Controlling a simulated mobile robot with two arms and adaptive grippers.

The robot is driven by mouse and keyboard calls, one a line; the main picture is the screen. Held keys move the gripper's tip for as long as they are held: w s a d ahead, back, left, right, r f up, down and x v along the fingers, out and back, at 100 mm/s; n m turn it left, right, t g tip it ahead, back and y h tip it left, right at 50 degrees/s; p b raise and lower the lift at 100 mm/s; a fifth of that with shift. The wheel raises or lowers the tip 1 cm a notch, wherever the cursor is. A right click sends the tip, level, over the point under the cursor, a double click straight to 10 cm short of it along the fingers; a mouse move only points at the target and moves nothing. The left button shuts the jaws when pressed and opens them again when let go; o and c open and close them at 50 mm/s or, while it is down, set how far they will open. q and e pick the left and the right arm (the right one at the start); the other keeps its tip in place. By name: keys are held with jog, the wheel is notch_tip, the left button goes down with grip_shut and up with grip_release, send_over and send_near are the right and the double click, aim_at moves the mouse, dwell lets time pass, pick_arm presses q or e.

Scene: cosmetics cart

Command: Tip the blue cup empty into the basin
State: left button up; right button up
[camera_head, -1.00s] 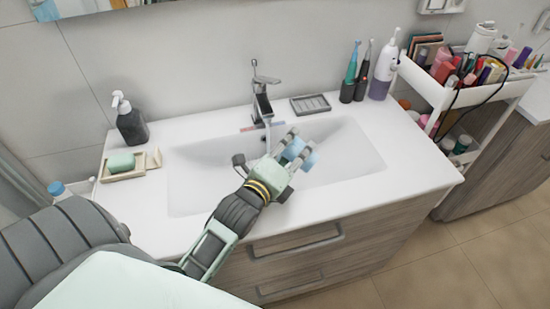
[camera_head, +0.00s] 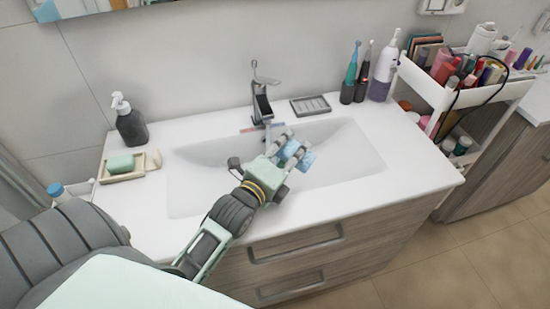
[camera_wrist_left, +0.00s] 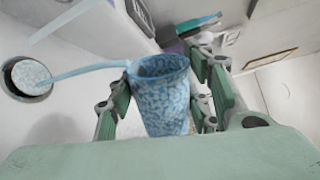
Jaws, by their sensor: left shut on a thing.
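My left gripper (camera_head: 286,148) is over the white basin (camera_head: 345,160), below the tap, and is shut on the blue cup (camera_head: 306,162). The fingers hide part of the cup in the head view. In the left wrist view, the speckled blue cup (camera_wrist_left: 162,100) sits between the finger pads of the gripper (camera_wrist_left: 165,95). A thin blue band like a stream runs from the cup's rim to a speckled round patch at the dark drain ring (camera_wrist_left: 28,78). The inside of the cup is mostly hidden. My right gripper is not in view.
The tap (camera_head: 262,98) stands just behind the gripper. A soap dish (camera_head: 124,166) and a dark pump bottle (camera_head: 130,120) are on the left. Toothbrushes and a white-topped bottle (camera_head: 383,70) stand at the back right. A loaded cart (camera_head: 440,95) is at the right.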

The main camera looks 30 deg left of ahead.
pick_arm(q)
jog(key=shift+a+f+n, duration=0.3)
jog(key=shift+a+n, duration=0.1)
jog(key=shift+a, duration=0.1)
jog(key=shift+r+p, duration=0.15)
jog(key=shift+p, duration=0.15)
jog(key=shift+a+n+p, duration=0.1)
jog(key=shift+n+p, duration=0.25)
jog(key=shift+n, duration=0.15)
jog(key=shift+a+r+n+p, duration=0.1)
jog(key=shift+n+p, duration=0.2)
